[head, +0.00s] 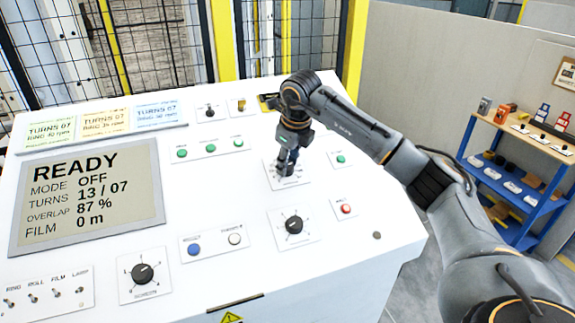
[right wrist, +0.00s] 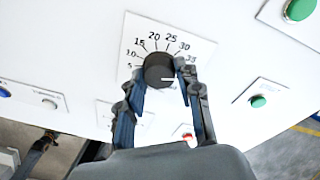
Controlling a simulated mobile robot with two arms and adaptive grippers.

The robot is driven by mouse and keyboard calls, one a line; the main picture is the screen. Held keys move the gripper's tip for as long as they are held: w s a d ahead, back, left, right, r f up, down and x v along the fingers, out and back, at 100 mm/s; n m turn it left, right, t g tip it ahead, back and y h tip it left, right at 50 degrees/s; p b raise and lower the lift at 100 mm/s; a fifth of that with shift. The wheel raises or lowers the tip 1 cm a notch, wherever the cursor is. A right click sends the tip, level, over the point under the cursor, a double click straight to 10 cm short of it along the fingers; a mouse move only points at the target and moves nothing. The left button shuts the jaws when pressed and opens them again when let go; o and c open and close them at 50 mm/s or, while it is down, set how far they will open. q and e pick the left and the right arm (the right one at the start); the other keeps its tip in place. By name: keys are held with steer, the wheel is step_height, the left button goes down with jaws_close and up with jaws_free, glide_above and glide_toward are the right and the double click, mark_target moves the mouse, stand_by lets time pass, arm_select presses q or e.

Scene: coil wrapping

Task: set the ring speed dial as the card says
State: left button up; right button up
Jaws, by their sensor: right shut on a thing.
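The ring speed dial (right wrist: 158,70) is a black knob on a white plate with a scale; 10, 15, 20, 25, 30 and 35 can be made out. Its white pointer line points right, to the high end of the scale; the exact mark is hidden by a finger. My right gripper (right wrist: 163,84) has its fingers on either side of the knob and is shut on it. In the head view my right gripper (head: 287,168) covers the knob. Three cards (head: 105,122) in green, orange and blue lie at the panel's back left; their small ring lines are hard to read.
A display (head: 87,196) reads READY, MODE OFF, TURNS 13 / 07, OVERLAP 87 %, FILM 0 m. Another black dial (head: 294,225) sits in front of my gripper, with a red button (head: 346,208) beside it. A blue shelf (head: 520,180) stands at right.

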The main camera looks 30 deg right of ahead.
steer(key=shift+m, duration=0.6)
steer(key=o, duration=1.2)
steer(key=shift+c, duration=0.2)
steer(key=shift+r, duration=0.25)
steer(key=v, duration=1.1)
steer(key=shift+r, duration=0.25)
